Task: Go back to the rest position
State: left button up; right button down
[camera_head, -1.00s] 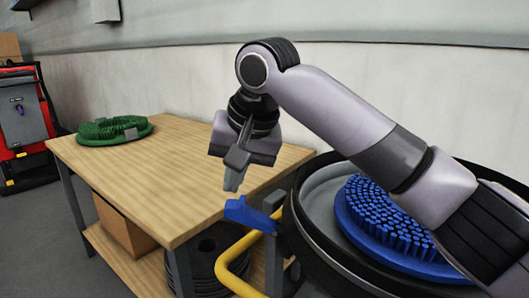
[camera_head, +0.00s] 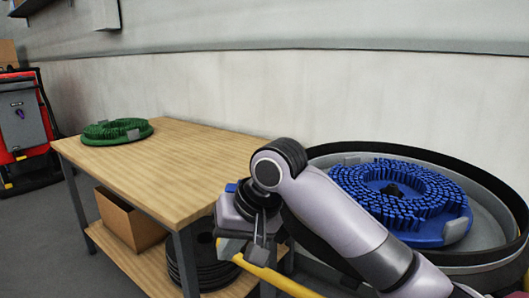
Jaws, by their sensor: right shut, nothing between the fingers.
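My right gripper (camera_head: 260,249) is low in front of the wooden table's right end, pointing down. It is shut and empty, and it overlaps the yellow bar in the picture. I cannot tell whether it touches the bar. My right arm comes in from the lower right and hides part of the round tank's rim. A small bit of the blue latch (camera_head: 231,187) shows behind the gripper; the rest is hidden. My left gripper is not in view.
The round black-rimmed tank (camera_head: 480,180) holds a blue brush (camera_head: 400,190) at the right. The wooden table (camera_head: 185,170) carries a green brush (camera_head: 117,131). Below it are a cardboard box (camera_head: 130,222) and black discs (camera_head: 195,265). A yellow bar (camera_head: 283,282) runs in front. A red machine (camera_head: 25,125) stands far left.

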jog(key=s+d+f+t, duration=0.1)
jog(key=s+d+f, duration=0.4)
jog(key=f, duration=0.4)
jog(key=s+d+f, duration=0.5)
jog(key=d+f, duration=0.1)
jog(key=f, duration=0.4)
jog(key=s+d+f+m+h, duration=0.1)
jog(key=s+d+f+h, duration=0.15)
jog(key=s+d, duration=0.6)
jog(key=s+d+f+h, duration=0.2)
jog(key=s+d+f, duration=0.2)
jog(key=s+d, duration=0.5)
jog(key=w+a+f+t+y, duration=0.2)
jog(key=w+a+f+t, duration=0.2)
jog(key=w+f+t, duration=0.3)
pick_arm(q)
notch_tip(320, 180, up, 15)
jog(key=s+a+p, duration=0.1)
jog(key=p, duration=1.7)
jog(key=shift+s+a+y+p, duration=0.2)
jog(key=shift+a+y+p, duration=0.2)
pick_arm(e)
notch_tip(320, 180, up, 17)
jog(key=d, duration=0.2)
jog(key=shift+w, duration=0.15)
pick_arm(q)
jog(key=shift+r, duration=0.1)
